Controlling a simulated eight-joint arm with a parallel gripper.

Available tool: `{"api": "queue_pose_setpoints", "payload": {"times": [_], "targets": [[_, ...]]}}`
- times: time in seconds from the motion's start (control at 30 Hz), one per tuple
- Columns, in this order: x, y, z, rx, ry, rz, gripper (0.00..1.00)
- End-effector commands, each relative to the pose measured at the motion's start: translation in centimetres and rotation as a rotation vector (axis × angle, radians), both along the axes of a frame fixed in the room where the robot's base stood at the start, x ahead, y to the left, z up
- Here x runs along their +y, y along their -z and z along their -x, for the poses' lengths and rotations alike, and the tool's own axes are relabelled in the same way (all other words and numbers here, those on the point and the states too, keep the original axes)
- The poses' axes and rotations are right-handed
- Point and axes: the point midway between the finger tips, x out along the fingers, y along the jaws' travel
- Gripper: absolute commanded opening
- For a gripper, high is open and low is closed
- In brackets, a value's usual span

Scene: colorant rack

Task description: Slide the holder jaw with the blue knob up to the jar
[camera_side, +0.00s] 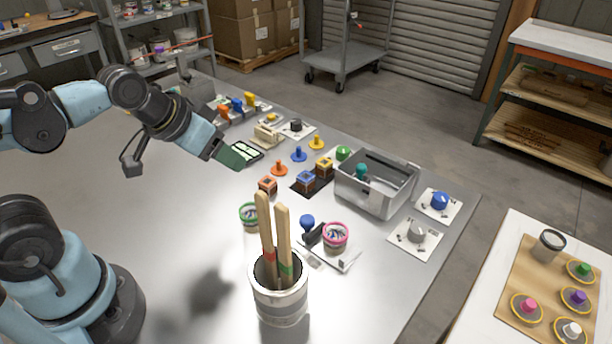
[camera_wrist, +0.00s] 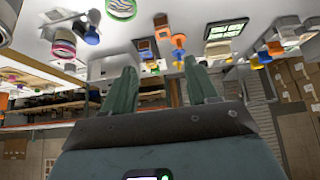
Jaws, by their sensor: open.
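The blue knob (camera_side: 307,221) stands on a dark holder jaw (camera_side: 314,236) on a pale base plate (camera_side: 343,262). The jar (camera_side: 335,234) with a pink rim sits on that plate, just right of the jaw. I cannot tell whether jaw and jar touch. In the wrist view, which looks upside down, the blue knob (camera_wrist: 91,37) and the pink-rimmed jar (camera_wrist: 63,44) show at the upper left. My gripper (camera_side: 238,155) is above the table, up and left of the holder and well apart from it. Its green fingers (camera_wrist: 162,82) are apart with nothing between them.
A white can (camera_side: 280,302) with tall wooden sticks stands in front of the holder. A green-rimmed jar (camera_side: 249,214) is to its left. Coloured knobs and blocks lie behind, with a grey metal bin (camera_side: 392,202) at the right. The table's left part is clear.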

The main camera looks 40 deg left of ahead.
Motion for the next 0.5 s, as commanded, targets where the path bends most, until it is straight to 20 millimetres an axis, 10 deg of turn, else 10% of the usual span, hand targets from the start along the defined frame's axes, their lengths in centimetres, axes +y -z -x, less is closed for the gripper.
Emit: {"api": "queue_pose_setpoints", "payload": {"times": [0.5], "targets": [[-4.3, -1.3, -4.5, 0.434, -0.645, 0.515, 0.57]]}}
